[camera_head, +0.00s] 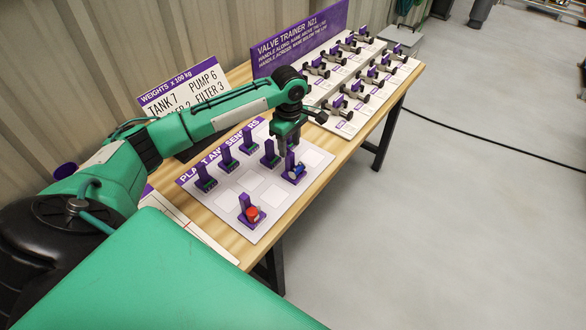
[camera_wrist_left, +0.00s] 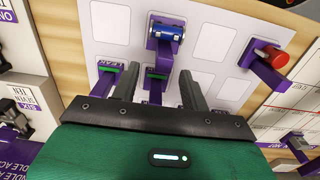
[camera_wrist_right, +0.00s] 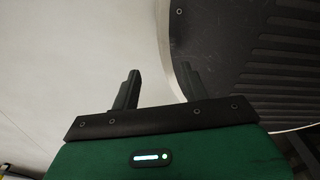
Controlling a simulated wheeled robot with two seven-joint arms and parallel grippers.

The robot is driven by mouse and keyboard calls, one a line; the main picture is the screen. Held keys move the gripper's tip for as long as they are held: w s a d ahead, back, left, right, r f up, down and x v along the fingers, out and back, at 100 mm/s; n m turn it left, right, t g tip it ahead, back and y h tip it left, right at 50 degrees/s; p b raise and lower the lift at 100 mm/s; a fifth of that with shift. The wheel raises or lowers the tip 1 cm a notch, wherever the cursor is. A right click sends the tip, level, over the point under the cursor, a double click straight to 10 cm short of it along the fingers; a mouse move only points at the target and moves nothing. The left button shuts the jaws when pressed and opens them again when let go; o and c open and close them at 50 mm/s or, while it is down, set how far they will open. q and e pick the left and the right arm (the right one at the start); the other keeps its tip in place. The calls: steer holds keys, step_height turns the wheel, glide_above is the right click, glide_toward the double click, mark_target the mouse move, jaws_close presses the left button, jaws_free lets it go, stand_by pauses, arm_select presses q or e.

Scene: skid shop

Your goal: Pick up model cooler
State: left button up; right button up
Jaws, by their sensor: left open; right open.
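No label marks the model cooler, so I cannot tell for sure which model it is. A blue cylinder model (camera_head: 298,170) on a purple stand sits on the white Plant and Sensors board (camera_head: 233,207). It also shows at the top of the left wrist view (camera_wrist_left: 166,32). A red-topped model (camera_head: 252,213) on a purple stand is nearer me. My left gripper (camera_head: 286,146) is open and empty above the board, close to the blue model. In its wrist view, a purple stand with a green base (camera_wrist_left: 156,84) shows between the fingers (camera_wrist_left: 160,80). My right gripper (camera_wrist_right: 160,72) is open and empty.
Several purple stands with green bases (camera_head: 228,158) line the board's back. Behind are a weights sign (camera_head: 165,92) and the Valve Trainer panel (camera_head: 300,38) with rows of valves (camera_head: 350,88). The wooden table's (camera_head: 335,160) right edge borders open grey floor. A dark ribbed surface (camera_wrist_right: 250,50) lies beyond my right gripper.

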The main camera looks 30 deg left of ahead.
mark_target(289, 153)
arm_select(q)
steer(key=shift+f, duration=0.35)
steer(key=shift+s+d+f+p, duration=0.15)
steer(key=shift+f+p, duration=0.15)
steer(key=shift+f, duration=0.35)
step_height(289, 153, down, 4)
steer(key=shift+s+r+p, duration=0.1)
steer(key=shift+r+p, duration=0.1)
steer(key=shift+p, duration=0.1)
steer(key=shift+f, duration=0.2)
steer(key=c, duration=0.9)
jaws_close()
arm_select(e)
steer(key=shift+w+a+r, duration=0.3)
steer(key=shift+w+r, duration=0.05)
steer(key=shift+w, duration=0.2)
steer(key=shift+w+a+r, duration=0.3)
steer(key=shift+w, duration=0.2)
arm_select(q)
steer(key=shift+r, duration=0.1)
